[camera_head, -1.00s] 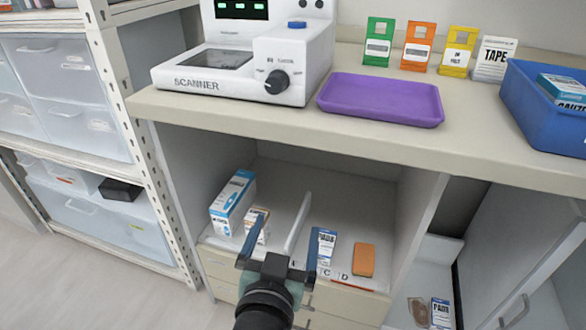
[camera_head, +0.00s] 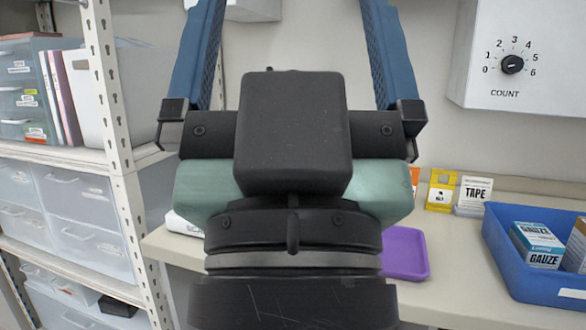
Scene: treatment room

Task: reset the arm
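My gripper (camera_head: 292,65) is large and close to the camera, raised in front of the wall above the counter. Its two blue fingers are spread wide apart, pointing up, with nothing visible between them. Its dark body hides most of the scanner and much of the counter.
A purple tray (camera_head: 405,254) shows partly to the right of my arm on the counter (camera_head: 450,285). A count dial box (camera_head: 520,60) hangs on the wall. Shelves (camera_head: 112,120) stand left.

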